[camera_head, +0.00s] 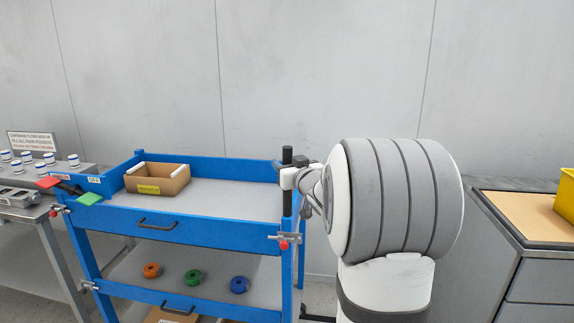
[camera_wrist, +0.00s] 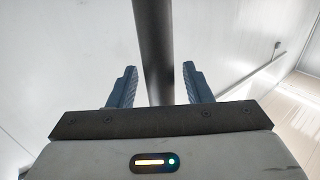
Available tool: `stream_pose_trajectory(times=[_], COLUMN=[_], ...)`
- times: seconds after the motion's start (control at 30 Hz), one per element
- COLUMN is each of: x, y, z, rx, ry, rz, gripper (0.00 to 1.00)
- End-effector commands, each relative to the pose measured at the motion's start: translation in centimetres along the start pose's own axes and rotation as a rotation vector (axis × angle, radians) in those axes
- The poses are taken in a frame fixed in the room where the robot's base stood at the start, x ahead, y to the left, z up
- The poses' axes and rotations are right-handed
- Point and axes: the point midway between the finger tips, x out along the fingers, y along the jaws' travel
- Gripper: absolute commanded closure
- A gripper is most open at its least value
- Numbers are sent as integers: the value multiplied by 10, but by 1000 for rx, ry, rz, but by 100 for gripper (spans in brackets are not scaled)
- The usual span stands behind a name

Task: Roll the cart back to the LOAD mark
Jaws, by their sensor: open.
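The blue cart (camera_head: 190,225) stands left of centre in the head view, with a grey top tray and a lower shelf. A black upright handle post (camera_head: 287,180) rises at its right end. My gripper (camera_head: 290,178) is at this post, partly hidden by my own arm. In the wrist view my gripper (camera_wrist: 157,85) is open, with one dark finger on each side of the black post (camera_wrist: 153,50). The post passes between the fingers, and a gap shows beside each finger. No LOAD mark is visible in either view.
An open cardboard box (camera_head: 157,180) sits on the cart's top. Orange, green and blue round parts (camera_head: 194,277) lie on the lower shelf. A bench (camera_head: 20,205) with several white bottles adjoins the cart's left end. A cabinet (camera_head: 535,250) with a yellow bin (camera_head: 565,195) stands right.

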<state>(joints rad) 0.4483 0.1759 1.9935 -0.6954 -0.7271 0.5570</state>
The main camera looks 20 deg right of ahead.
Motion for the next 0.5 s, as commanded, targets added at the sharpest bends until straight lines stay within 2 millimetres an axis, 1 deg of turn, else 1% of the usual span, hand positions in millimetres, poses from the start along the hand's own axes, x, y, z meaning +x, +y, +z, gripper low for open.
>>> stream_pose_trajectory(times=[0.07,0.5], x=[0,0], y=[0,-1], z=[0,0], rx=[0,0], ry=[0,0], rz=[0,-1], gripper=[56,92])
